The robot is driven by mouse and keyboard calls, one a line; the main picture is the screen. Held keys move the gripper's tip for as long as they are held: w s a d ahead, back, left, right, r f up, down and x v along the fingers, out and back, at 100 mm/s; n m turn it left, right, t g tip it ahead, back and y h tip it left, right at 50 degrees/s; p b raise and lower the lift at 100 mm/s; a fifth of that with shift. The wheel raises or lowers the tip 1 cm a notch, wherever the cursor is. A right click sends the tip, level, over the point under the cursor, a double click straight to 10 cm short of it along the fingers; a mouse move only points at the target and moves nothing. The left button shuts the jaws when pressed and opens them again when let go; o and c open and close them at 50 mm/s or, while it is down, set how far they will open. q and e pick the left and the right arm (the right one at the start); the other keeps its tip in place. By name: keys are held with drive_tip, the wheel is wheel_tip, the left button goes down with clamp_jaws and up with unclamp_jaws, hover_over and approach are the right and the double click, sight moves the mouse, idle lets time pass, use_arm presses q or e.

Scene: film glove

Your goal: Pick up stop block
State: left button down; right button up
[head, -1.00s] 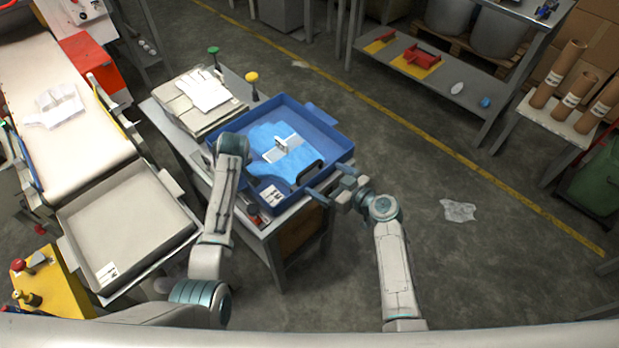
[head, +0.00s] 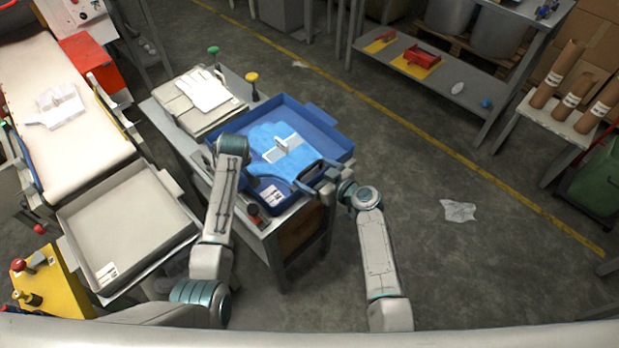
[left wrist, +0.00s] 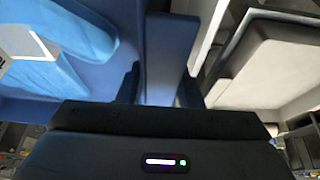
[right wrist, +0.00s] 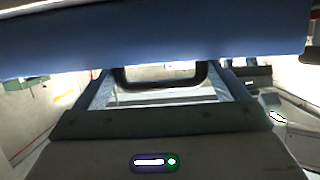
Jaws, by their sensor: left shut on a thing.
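A pale plate with an upright fin (head: 283,147) lies on a blue glove (head: 262,135) in the blue tray (head: 330,133). I cannot tell whether this pale piece is the stop block. My left gripper (head: 250,186) is shut on the tray's side wall, which shows between its fingers in the left wrist view (left wrist: 163,60). My right gripper (head: 318,177) is open at the tray's near right side. Its fingers stand either side of the tray's black handle (right wrist: 160,84).
An empty grey tray (head: 130,225) sits at the left, below the pale belt (head: 75,130). Folded sheets with a white glove (head: 207,90) lie behind the blue tray. A red part (head: 421,55) lies on the far shelf. Open floor is at the right, with crumpled film (head: 458,211).

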drive_tip(key=shift+r, duration=0.15)
drive_tip(key=shift+c, duration=0.6)
drive_tip(key=shift+r, duration=0.1)
wheel_tip(320, 180, up, 7)
drive_tip(key=s+d, duration=1.2)
drive_tip(key=shift+s+d, duration=0.3)
drive_tip(key=shift+d, duration=0.1)
use_arm(q)
drive_tip(key=c, duration=0.9)
unclamp_jaws()
drive_tip(key=shift+d+r, duration=0.1)
